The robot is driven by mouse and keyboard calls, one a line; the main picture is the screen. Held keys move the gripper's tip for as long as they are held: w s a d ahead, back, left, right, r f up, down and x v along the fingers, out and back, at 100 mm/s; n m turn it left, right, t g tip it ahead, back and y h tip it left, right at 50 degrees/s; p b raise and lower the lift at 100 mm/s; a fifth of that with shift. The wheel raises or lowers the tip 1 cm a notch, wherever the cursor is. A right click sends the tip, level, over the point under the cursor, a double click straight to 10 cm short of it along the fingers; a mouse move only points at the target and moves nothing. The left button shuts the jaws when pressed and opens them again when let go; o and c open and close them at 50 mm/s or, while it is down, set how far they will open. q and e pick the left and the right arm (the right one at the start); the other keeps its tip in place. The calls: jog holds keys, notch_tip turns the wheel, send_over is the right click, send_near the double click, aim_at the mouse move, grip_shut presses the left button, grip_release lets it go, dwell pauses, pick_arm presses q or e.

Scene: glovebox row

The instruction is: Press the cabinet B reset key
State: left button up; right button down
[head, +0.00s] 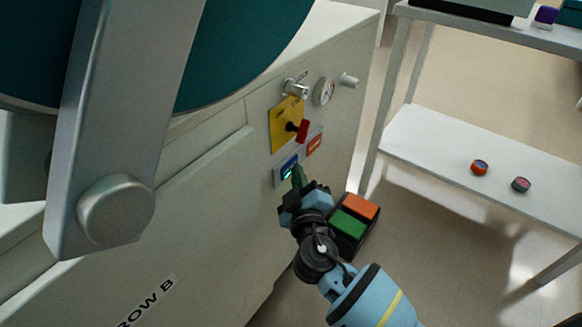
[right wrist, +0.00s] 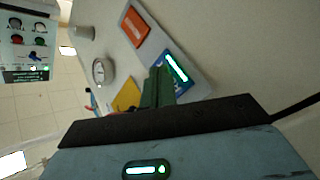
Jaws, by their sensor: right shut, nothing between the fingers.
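The cabinet (head: 200,210), lettered "ROW B", has a pale panel low on its side. On the panel is a blue key (head: 287,168) with a lit strip; it also shows in the right wrist view (right wrist: 178,72). An orange plate (head: 315,143) sits beside it, also seen in the right wrist view (right wrist: 135,25). I cannot read which is the reset key. My right gripper (head: 298,176) is shut and empty, its green fingertips at the blue key's edge; they also show in the right wrist view (right wrist: 158,88). I cannot tell whether they touch it. My left gripper is out of view.
Above the panel are a yellow plate (head: 284,124) with a red-handled switch (head: 302,131), a round gauge (head: 323,91) and metal fittings. A box with orange and green pads (head: 349,223) lies below. A white shelf unit (head: 440,150) stands at the right.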

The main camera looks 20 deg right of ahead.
jog(key=shift+s+d, duration=0.4)
jog(key=shift+s, duration=0.15)
jog(key=shift+s, duration=0.1)
jog(key=shift+s+d+p, duration=0.2)
jog(key=shift+s+d, duration=0.6)
jog(key=shift+s, duration=0.15)
jog(key=shift+s+d+p, duration=0.2)
jog(key=shift+s+d, duration=0.55)
jog(key=shift+s, duration=0.2)
